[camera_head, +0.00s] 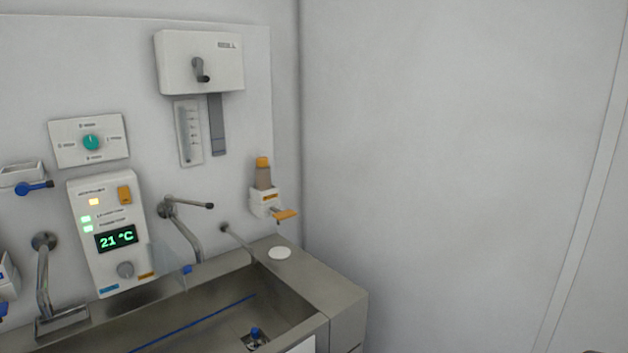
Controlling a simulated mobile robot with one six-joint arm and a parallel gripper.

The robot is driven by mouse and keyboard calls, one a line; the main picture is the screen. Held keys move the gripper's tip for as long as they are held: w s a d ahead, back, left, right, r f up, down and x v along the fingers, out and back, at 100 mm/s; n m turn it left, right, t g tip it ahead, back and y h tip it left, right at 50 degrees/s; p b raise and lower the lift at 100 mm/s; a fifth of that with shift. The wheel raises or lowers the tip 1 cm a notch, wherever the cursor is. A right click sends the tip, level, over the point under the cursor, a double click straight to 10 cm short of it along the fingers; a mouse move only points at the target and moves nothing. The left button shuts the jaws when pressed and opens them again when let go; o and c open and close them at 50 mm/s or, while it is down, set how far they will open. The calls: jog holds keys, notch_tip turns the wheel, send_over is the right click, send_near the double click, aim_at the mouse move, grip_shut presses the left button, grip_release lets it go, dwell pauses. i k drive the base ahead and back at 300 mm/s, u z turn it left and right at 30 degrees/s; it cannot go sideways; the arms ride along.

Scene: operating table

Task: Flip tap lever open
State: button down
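A metal wall tap (192,235) stands at the back of the sink, right of the control panel. Its short lever (192,205) sticks out to the right from the wall mount, roughly level, with a dark tip. The curved spout hangs below it towards the basin. I cannot tell from this view whether water runs. A second metal wall fitting (43,275) with a wide lower end is at the far left. A thin rod-like fitting (237,241) leans from the wall near the right end of the sink. My gripper is not in view.
The steel sink (318,330) fills the lower left. A panel (106,205) reads 21 °C. A dispenser with an orange lever (285,214) is right of the tap. A white box with a crank (225,75) hangs above. A white disc (279,253) lies on the ledge.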

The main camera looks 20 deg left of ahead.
aim_at(170, 201)
jog(key=z, duration=0.05)
jog(key=i, duration=1.1)
jog(key=z, duration=0.95)
jog(key=k, duration=0.1)
jog(key=u, duration=2.55)
jog(key=i, duration=0.45)
jog(key=u, duration=0.2)
jog(key=k, duration=0.8)
jog(key=z, duration=0.2)
jog(key=i, duration=0.75)
jog(key=u, duration=0.05)
